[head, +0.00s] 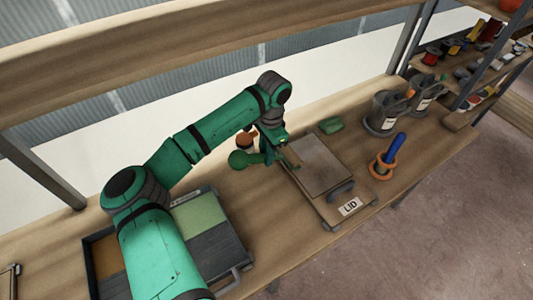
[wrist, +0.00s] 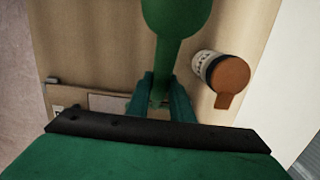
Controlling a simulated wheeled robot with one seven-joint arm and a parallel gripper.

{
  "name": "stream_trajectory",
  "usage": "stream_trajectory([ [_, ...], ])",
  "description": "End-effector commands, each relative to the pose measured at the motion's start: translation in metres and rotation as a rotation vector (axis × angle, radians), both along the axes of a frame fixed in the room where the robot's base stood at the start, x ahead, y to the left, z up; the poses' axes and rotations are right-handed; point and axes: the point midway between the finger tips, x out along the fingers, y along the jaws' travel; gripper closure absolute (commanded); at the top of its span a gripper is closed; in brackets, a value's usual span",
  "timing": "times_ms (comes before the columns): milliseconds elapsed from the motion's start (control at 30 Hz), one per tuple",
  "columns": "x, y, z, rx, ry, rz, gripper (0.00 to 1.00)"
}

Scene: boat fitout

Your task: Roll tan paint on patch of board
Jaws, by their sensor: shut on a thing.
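My gripper (head: 280,152) is shut on a green tool handle with a rounded end (head: 238,159), which sticks out to the left in the head view. In the wrist view the green handle (wrist: 175,22) stands between the jaws (wrist: 160,95). The tool's far end is hidden, so I cannot tell whether it is a roller or carries paint. A flat brown board (head: 322,165) lies just right of my gripper, on a base with a "LID" label (head: 350,206). I cannot tell whether the tool touches the board.
A jar with a brown cap (wrist: 228,75) stands near the gripper. A dark tray (head: 235,252) with a pale green panel (head: 199,222) lies left, partly behind my arm. A green block (head: 331,125), grey cans (head: 383,115) and a blue-handled item in an orange ring (head: 383,168) stand right.

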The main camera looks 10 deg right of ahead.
Motion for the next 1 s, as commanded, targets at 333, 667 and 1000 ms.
stream_trajectory([
  [333,0.000,0.000,-0.006,0.000,0.001,0.001,1.00],
  [667,0.000,0.000,-0.011,0.000,0.000,0.001,1.00],
  [1000,0.002,-0.008,-0.014,0.000,0.000,-0.002,1.00],
])
